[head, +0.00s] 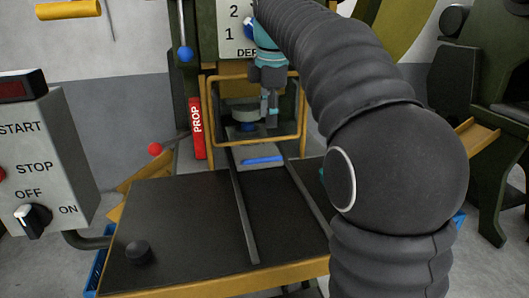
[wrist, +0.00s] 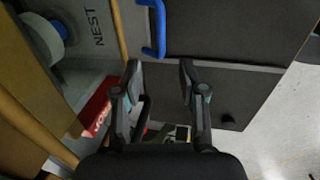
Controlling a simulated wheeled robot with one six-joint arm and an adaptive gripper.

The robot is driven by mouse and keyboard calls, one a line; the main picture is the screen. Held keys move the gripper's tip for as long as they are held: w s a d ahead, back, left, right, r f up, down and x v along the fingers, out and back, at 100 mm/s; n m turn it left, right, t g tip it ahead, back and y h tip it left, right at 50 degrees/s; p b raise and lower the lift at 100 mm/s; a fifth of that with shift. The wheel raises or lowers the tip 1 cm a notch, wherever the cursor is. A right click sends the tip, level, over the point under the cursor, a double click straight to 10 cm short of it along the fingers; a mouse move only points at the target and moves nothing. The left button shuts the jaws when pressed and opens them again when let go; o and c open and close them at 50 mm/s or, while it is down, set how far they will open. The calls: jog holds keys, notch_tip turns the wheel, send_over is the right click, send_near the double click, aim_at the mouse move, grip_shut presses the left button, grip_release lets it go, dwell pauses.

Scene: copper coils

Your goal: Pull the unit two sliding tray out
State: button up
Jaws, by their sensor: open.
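The sliding tray (head: 266,149) is a grey plate inside a yellow frame, at the back of a dark table. Its blue bar handle (head: 262,160) lies along its front edge. In the wrist view the blue handle (wrist: 159,28) is at the top, just past my fingertips, with the plate marked NEST (wrist: 98,27) to its left. My gripper (head: 269,121) hangs pointing down above the tray. In the wrist view my gripper (wrist: 159,66) is open and empty; no contact with the handle shows. My arm covers the right part of the head view.
The yellow guard frame (head: 302,110) surrounds the tray area. A red PROP bar (head: 197,128) stands to its left. Two dark rails (head: 243,215) run along the table (head: 180,220), which has a black knob (head: 139,252). A START/STOP control box (head: 40,150) is at left.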

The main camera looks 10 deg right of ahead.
aim_at(266, 158)
jog(key=f, duration=0.4)
jog(key=w+f+b, duration=0.1)
jog(key=f, duration=0.3)
jog(key=w+f, duration=0.1)
jog(key=f, duration=0.3)
jog(key=shift+b, duration=0.35)
grip_shut()
